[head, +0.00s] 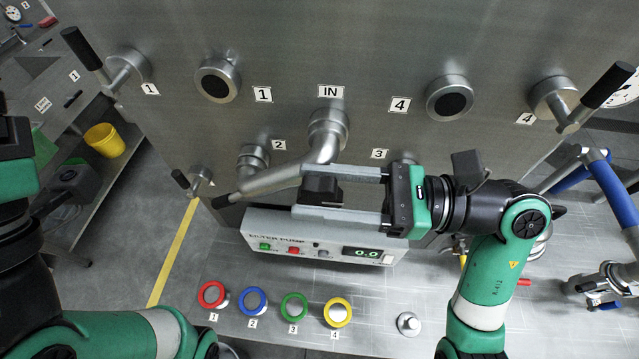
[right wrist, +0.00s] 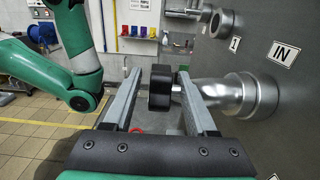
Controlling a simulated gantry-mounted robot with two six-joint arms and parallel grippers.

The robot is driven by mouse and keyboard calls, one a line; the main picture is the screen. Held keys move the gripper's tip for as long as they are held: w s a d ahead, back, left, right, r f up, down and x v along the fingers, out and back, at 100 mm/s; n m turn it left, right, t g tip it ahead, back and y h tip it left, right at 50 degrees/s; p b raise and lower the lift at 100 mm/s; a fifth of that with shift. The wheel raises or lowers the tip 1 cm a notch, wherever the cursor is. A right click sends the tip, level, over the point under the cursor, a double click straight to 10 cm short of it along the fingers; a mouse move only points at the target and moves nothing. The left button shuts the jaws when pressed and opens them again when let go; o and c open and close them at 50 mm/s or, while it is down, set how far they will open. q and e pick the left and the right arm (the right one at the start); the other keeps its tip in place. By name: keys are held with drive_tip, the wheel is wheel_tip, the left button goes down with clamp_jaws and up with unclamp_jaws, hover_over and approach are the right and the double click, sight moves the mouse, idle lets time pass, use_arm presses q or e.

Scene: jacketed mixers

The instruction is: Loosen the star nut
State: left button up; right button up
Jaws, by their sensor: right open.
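The star nut (head: 322,189) appears to be the dark knob just below the IN pipe elbow. It also shows as a thick black knob with a short metal stem in the right wrist view (right wrist: 160,88). My right gripper (head: 303,190) is open, with one finger above the nut and one below. In the right wrist view the two fingers (right wrist: 158,72) stand on either side of the nut, with a gap at the left finger; contact at the right one is unclear. The nut's far side is hidden.
The IN pipe (head: 327,135) bends down-left behind the fingers. A pump box (head: 300,240) with a display sits just below the gripper. Several coloured ring buttons (head: 253,300) stand on the lower metal surface. Black-handled valves (head: 578,108) stick out from the steel wall.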

drive_tip(key=shift+c, duration=0.3)
clamp_jaws()
drive_tip(key=shift+a+r+h+p, duration=0.1)
drive_tip(key=shift+r+h+p, duration=0.15)
drive_tip(key=shift+h+p, duration=0.45)
drive_tip(key=h+p, duration=0.3)
drive_tip(key=p, duration=0.5)
drive_tip(key=r+g+h+p, duration=0.1)
drive_tip(key=h+p, duration=0.3)
drive_tip(key=p, duration=0.5)
drive_tip(key=shift+a+r, duration=0.1)
drive_tip(key=shift+a, duration=0.1)
drive_tip(key=h+p, duration=0.2)
drive_tip(key=p, duration=0.2)
drive_tip(key=f+h+p, duration=0.1)
drive_tip(key=h+p, duration=0.1)
drive_tip(key=p, duration=0.2)
drive_tip(key=shift+a+f+g+p, duration=0.1)
drive_tip(key=shift+f+g+p, duration=0.05)
drive_tip(key=shift+g+p, duration=0.2)
drive_tip(key=shift+f+h+p, duration=0.4)
drive_tip(key=shift+h+p, duration=0.6)
drive_tip(key=shift+p, duration=0.15)
